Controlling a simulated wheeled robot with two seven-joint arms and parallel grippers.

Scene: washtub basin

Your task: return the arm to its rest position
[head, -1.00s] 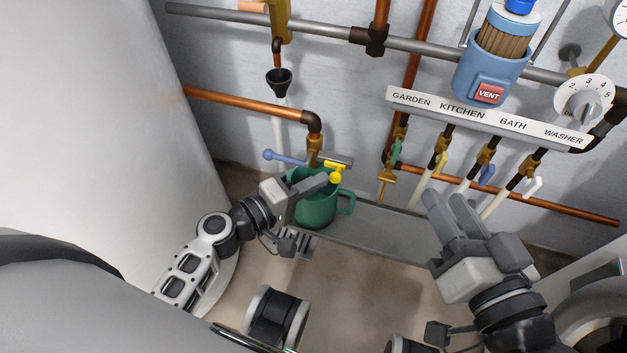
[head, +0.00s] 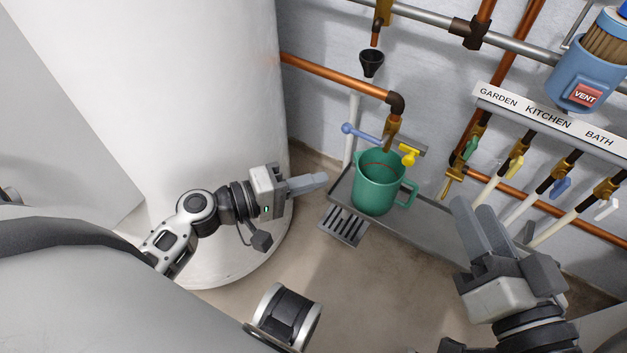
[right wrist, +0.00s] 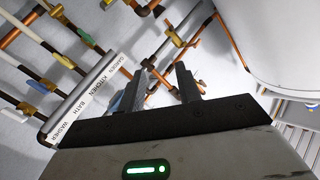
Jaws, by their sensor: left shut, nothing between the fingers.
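My left gripper (head: 318,181) is shut and empty, in front of the white tank and to the left of the green jug (head: 378,185), apart from it. The jug stands upright on the grey ledge below the tap with the blue lever (head: 362,133) and the yellow handle (head: 409,156). My right gripper (head: 468,205) is at the lower right of the head view, in front of the valve row. Its two fingers stand apart with nothing between them in the right wrist view (right wrist: 162,68).
The white tank (head: 180,80) fills the left. Copper pipes (head: 340,78), a black funnel (head: 371,60) and a labelled valve strip (head: 550,115) line the wall. A floor grate (head: 343,226) lies below the ledge (head: 425,222). The floor (head: 370,285) between my arms is clear.

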